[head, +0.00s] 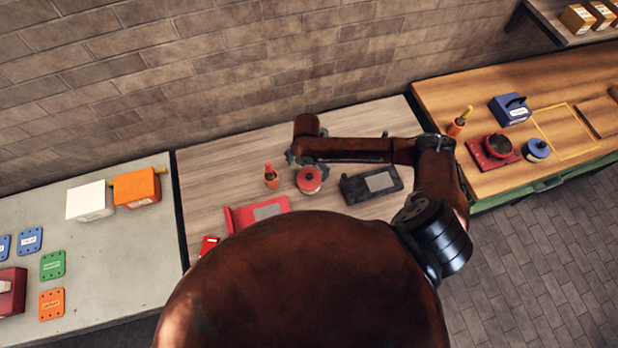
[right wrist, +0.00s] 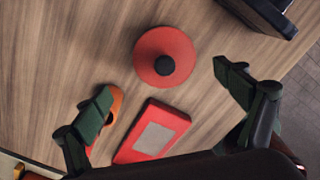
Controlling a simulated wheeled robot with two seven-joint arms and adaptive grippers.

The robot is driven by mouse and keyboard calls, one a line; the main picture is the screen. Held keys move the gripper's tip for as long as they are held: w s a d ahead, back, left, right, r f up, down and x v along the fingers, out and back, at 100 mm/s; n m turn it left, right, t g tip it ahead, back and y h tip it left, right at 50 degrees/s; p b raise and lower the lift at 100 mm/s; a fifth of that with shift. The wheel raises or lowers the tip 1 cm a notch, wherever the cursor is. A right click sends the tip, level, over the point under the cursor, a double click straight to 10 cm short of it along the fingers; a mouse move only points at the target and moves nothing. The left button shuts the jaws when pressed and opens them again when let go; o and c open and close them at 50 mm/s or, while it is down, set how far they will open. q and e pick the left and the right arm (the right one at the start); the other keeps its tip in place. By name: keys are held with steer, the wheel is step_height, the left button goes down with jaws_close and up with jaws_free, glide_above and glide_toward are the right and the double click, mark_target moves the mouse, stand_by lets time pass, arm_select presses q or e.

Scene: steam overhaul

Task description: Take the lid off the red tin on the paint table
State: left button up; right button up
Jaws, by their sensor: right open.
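The red tin (head: 309,181) stands on the wooden paint table (head: 215,180), with its round red lid on top. In the right wrist view the lid (right wrist: 148,45) shows from above, with a black knob (right wrist: 165,65) at its middle. My right gripper (head: 296,159) is over the table just behind the tin in the head view. In the right wrist view its fingers (right wrist: 163,78) are spread wide and empty, one to each side of the tin and apart from it. My left gripper is not in view.
A red tray (head: 240,218) and a black tray (head: 354,190) lie nearby. A right-hand bench (head: 450,95) holds a blue tin (head: 537,150).

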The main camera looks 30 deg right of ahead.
mark_target(310, 177)
steer(key=f, duration=0.3)
steer(key=f+p, duration=0.1)
steer(key=f, duration=0.1)
steer(key=shift+s+d+f, duration=0.15)
steer(key=shift+s+d, duration=0.1)
steer(key=shift+d, duration=0.1)
steer(key=shift+s, duration=0.15)
steer(key=c, duration=1.4)
steer(key=shift+s+a, duration=0.1)
steer(key=c, duration=0.6)
steer(key=shift+c, duration=0.3)
